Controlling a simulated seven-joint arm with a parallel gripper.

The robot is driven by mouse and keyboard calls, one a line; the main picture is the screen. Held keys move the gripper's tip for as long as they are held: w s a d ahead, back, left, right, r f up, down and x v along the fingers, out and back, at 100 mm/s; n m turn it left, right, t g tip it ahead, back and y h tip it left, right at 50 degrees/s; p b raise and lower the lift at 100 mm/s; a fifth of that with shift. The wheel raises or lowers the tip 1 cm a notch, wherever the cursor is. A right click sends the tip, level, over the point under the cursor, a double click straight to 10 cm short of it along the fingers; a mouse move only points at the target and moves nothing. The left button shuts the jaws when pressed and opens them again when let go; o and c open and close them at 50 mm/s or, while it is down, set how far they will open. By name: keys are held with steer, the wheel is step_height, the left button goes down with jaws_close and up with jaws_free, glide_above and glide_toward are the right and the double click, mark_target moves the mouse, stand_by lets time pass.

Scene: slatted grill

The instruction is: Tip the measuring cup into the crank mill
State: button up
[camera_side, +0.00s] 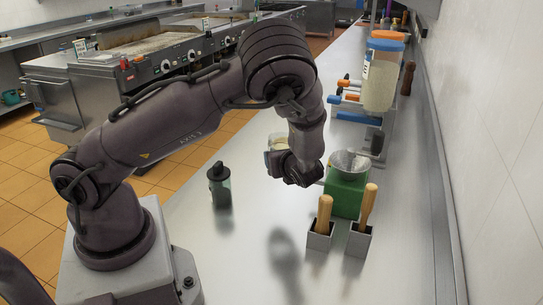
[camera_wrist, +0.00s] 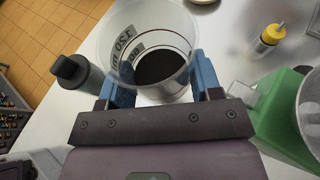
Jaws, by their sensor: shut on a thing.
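My gripper (camera_wrist: 158,90) is shut on the clear measuring cup (camera_wrist: 118,45), with a blue finger on each side of it. Printed markings show on the cup's wall, and dark contents lie at its bottom. In the side view the cup (camera_side: 276,142) shows partly behind my gripper (camera_side: 290,160) and looks about upright, above the counter. The crank mill has a green body (camera_side: 345,196) and a silver bowl-shaped hopper (camera_side: 350,161). It stands just right of my gripper. In the wrist view the mill's green body (camera_wrist: 275,125) is at the right, apart from the cup.
A dark bottle (camera_side: 220,187) stands left of the mill. Two metal holders with wooden handles (camera_side: 325,212) stand in front of the mill. A yellow-topped bottle (camera_wrist: 271,36) shows in the wrist view.

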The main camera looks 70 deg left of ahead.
steer(key=w+d+r+m+t+h, duration=0.6)
steer(key=w+d+m+t, duration=0.3)
steer(key=w+d, duration=0.3)
steer(key=shift+w+r+m+t, duration=0.4)
steer(key=shift+w+r+m, duration=0.15)
steer(key=shift+r, duration=0.15)
steer(key=n+t+h, duration=0.1)
steer(key=n+h, duration=0.3)
steer(key=n, duration=0.1)
steer(key=r+n+t+h, duration=0.1)
steer(key=n+h, duration=0.3)
steer(key=h, duration=0.1)
steer(key=r+n+t+h, duration=0.1)
steer(key=n+t+h, duration=0.1)
steer(key=n+h, duration=0.2)
steer(key=shift+s+a+n+h, duration=0.1)
steer(key=shift+a+n+h, duration=0.2)
steer(key=shift+n, duration=0.55)
